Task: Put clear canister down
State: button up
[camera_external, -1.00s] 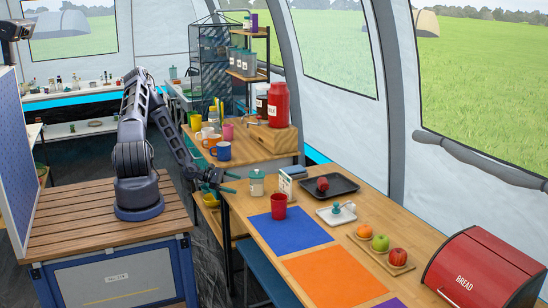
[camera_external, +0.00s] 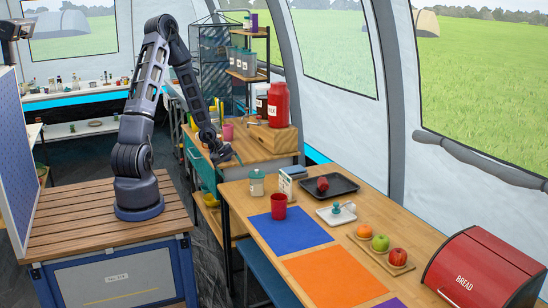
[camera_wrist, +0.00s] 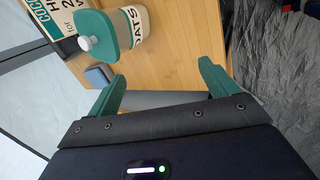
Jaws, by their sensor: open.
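The clear canister (camera_external: 257,187) with a teal lid stands upright on the wooden table, beyond the blue mat and left of a small printed box (camera_external: 285,183). In the wrist view the canister (camera_wrist: 133,28) shows its teal lid, white knob and a label reading "OATS". My gripper (camera_external: 236,158) is above and to the left of the canister, apart from it. In the wrist view the green fingers of my gripper (camera_wrist: 160,84) are spread wide with nothing between them.
A red cup (camera_external: 279,207) stands on the blue mat (camera_external: 290,236). A black tray (camera_external: 342,187) with an apple and a white tray (camera_external: 326,216) lie to the right. An orange mat (camera_external: 333,278) is nearer. A red bread bin (camera_external: 485,270) stands at the right.

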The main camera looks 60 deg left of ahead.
jog(key=s+d+r+m+g+y, duration=0.1)
jog(key=d+r+m+y, duration=0.15)
jog(key=r, duration=0.55)
jog(key=s+d+r+m+y, duration=0.1)
jog(key=s+d+r+m, duration=0.15)
jog(key=r, duration=0.55)
jog(key=s+d+r+m+g+y, duration=0.1)
jog(key=d+r+m, duration=0.15)
jog(key=r, duration=0.45)
jog(key=s+d+r+m+t+h, duration=0.1)
jog(key=s+d+r+m+h, duration=0.2)
jog(key=s+d+r+m, duration=0.5)
jog(key=shift+s+d+r, duration=3.2)
jog(key=shift+s+r, duration=0.05)
jog(key=shift+s, duration=1.35)
jog(key=shift+m, duration=0.25)
